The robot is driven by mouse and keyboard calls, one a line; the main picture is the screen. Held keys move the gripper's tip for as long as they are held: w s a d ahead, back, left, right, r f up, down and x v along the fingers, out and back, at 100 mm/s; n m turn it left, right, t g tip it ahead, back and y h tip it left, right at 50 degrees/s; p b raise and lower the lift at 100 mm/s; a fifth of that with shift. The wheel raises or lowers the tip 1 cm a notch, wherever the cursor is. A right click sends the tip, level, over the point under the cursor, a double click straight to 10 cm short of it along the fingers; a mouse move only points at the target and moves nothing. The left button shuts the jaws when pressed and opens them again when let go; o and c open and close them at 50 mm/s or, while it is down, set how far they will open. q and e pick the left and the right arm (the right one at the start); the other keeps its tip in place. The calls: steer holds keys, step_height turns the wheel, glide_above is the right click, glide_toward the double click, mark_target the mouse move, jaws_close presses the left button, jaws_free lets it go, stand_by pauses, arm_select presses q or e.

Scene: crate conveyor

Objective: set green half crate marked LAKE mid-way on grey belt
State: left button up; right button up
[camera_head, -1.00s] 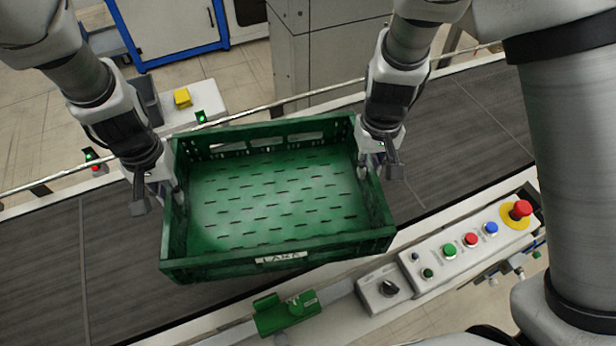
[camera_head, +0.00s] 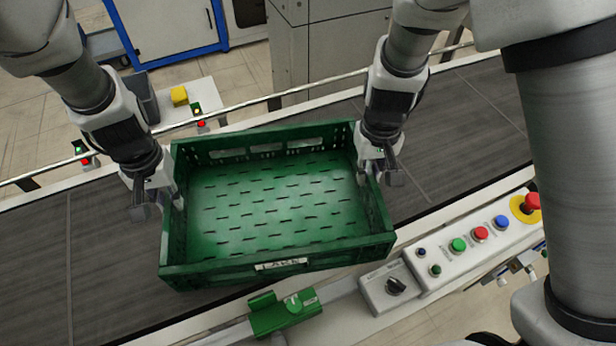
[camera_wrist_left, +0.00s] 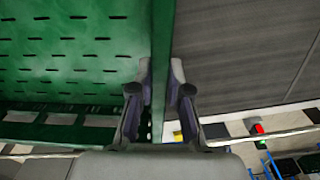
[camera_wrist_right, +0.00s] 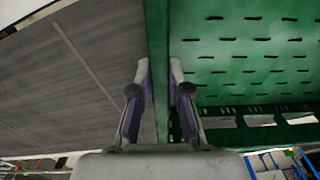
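The green half crate (camera_head: 330,251) is in the middle of the head view, upright and empty, with a white label reading LAKE on its near wall. My left gripper (camera_head: 160,203) is shut on its left wall, which runs between the fingers in the left wrist view (camera_wrist_left: 161,70). My right gripper (camera_head: 377,175) is shut on its right wall, which is between the fingers in the right wrist view (camera_wrist_right: 158,70). The crate is over the grey belt (camera_head: 455,125); I cannot tell whether its bottom touches it. The belt under the crate is hidden.
A control panel (camera_head: 470,250) with coloured buttons and a green clamp-like part (camera_head: 283,312) line the belt's near side. A rail (camera_head: 240,118) and small signal lights (camera_head: 197,110) run along the far side. The belt is clear left and right of the crate.

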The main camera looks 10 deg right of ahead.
arm_select(q)
steer(key=o, duration=0.3)
arm_select(e)
steer(key=o, duration=0.3)
steer(key=shift+r, duration=0.1)
arm_select(q)
steer(key=shift+o, duration=0.2)
steer(key=shift+r, duration=0.1)
arm_select(e)
steer(key=shift+o, duration=0.2)
steer(key=shift+r, duration=0.25)
arm_select(q)
step_height(320, 180, up, 12)
arm_select(e)
step_height(320, 180, up, 12)
steer(key=shift+f, duration=0.25)
steer(key=shift+s, duration=0.1)
